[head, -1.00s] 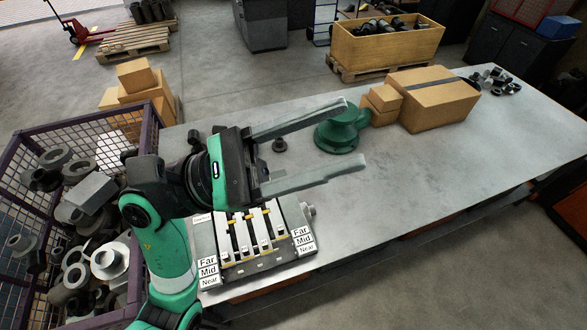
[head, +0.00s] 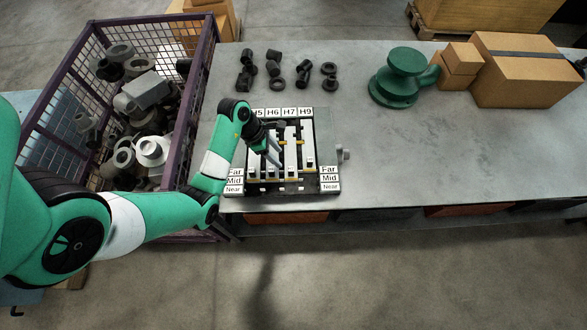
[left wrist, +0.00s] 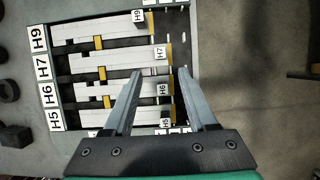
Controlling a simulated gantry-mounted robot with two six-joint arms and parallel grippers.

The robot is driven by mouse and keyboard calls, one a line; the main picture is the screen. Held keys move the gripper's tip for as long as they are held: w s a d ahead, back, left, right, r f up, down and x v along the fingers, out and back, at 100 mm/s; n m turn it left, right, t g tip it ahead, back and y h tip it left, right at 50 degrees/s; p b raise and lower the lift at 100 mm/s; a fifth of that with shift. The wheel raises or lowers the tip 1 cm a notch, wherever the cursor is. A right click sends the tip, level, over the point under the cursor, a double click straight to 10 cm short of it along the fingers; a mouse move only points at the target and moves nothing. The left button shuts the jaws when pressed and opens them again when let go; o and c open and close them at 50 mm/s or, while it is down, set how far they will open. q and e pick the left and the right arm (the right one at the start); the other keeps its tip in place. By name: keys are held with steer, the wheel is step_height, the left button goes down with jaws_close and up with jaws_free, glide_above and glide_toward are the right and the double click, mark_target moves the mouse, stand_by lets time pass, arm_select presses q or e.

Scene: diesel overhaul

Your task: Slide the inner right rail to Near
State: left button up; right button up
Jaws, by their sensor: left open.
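The rail board (head: 329,135) lies on the bench, with columns marked H5, H6, H7 and H9 and rows Far, Mid and Near at both sides. The inner right rail, H7 (head: 291,140), is a pale bar in the third column. It also shows in the left wrist view (left wrist: 120,54), its tagged end about level with H6's end. The H9 rail (left wrist: 90,30) ends farther back. My left gripper (head: 281,146) is open over the board. In the left wrist view its fingertips (left wrist: 160,72) straddle the H6–H7 area, with the H7 tag just beyond them. Contact cannot be told.
Dark pipe fittings (head: 274,68) lie behind the board. A green pump-like casting (head: 403,78) and cardboard boxes (head: 524,70) stand to the right. A purple mesh crate (head: 205,75) of parts stands at the left.

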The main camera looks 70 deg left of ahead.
mark_target(291, 169)
arm_select(q)
steer(key=b+x, duration=0.2)
steer(key=x, duration=0.9)
steer(key=shift+w+d+f+b, duration=0.1)
steer(key=shift+w+f+b, duration=0.1)
steer(key=shift+f+b, duration=0.1)
steer(key=shift+r, duration=0.1)
jaws_close()
stand_by(0.7)
